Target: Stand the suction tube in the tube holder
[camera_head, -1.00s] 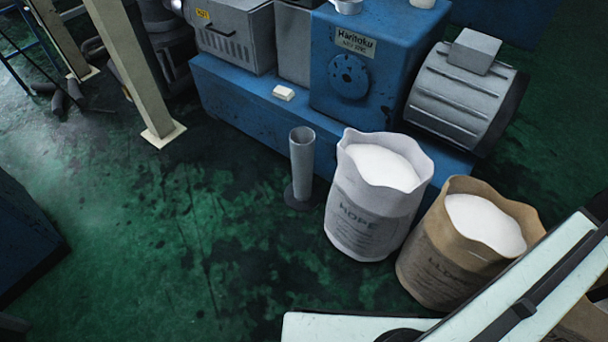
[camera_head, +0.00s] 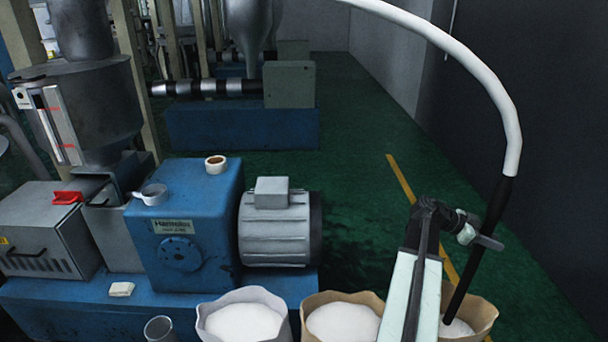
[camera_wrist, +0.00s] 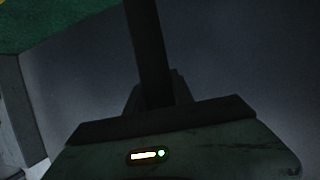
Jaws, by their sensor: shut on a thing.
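The suction tube (camera_head: 480,250) is a black wand on the end of a thick white hose (camera_head: 470,60). It leans, with its lower end inside the rightmost sack, where the tip is hidden. My gripper (camera_head: 490,240) is shut on the upper part of the tube, above that sack. In the wrist view the dark tube (camera_wrist: 150,50) runs down to my gripper, whose fingers are hard to make out. The tube holder (camera_head: 159,330) is a grey open cylinder at the lower left edge of the head view. Only its top shows, and it looks empty.
Three open sacks of white granules stand in a row: a white one (camera_head: 243,322), a brown one (camera_head: 343,318) and the rightmost one (camera_head: 483,318). The blue machine (camera_head: 185,225) and its grey motor (camera_head: 278,228) stand behind. A dark wall (camera_head: 550,130) rises at the right.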

